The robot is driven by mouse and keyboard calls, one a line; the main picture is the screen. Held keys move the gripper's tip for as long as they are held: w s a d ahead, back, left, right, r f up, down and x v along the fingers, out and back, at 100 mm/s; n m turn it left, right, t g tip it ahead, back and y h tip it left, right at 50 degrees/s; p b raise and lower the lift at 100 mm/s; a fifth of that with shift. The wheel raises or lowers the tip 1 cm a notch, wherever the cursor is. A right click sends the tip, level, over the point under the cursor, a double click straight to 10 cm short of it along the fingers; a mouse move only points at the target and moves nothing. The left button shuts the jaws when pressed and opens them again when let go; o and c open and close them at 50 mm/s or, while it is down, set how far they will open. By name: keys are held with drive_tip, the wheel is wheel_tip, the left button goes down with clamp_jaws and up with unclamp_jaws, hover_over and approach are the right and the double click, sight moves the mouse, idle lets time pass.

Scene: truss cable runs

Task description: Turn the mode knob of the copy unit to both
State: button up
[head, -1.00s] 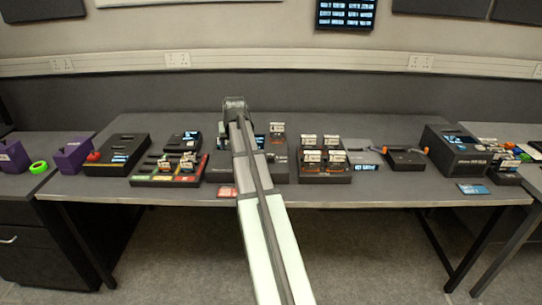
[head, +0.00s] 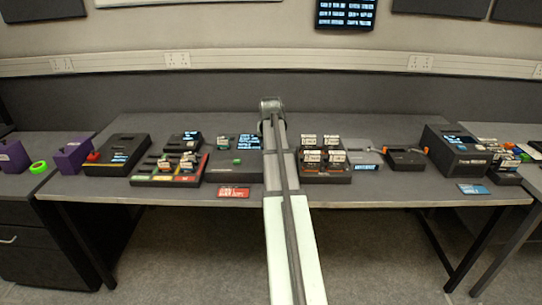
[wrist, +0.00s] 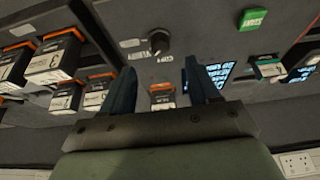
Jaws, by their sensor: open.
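The copy unit (head: 225,169) is a dark box in the middle of the table. Its green button (head: 237,161) and lit screen (head: 249,142) show left of my arm, which covers its right part. In the wrist view, the mode knob (wrist: 158,42) is a small round black knob with a pale mark. Small white lettering lies beside it, seen upside down; I cannot tell which setting the knob points to. My gripper (wrist: 160,68) is open and empty, its two dark fingers apart. The knob appears just beyond the gap between the fingertips. The head view hides the knob and fingers.
A rack of labelled cartridges (head: 323,160) stands right of my arm. A tray with coloured labels (head: 165,178) stands left of the copy unit. A red card (head: 233,192) lies at the front edge. In the wrist view, a cartridge (wrist: 162,92) shows between the fingers.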

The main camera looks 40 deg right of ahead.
drive_tip(key=x, duration=0.7)
drive_tip(key=shift+f, duration=0.15)
drive_tip(key=shift+w, duration=0.1)
drive_tip(key=c, duration=1)
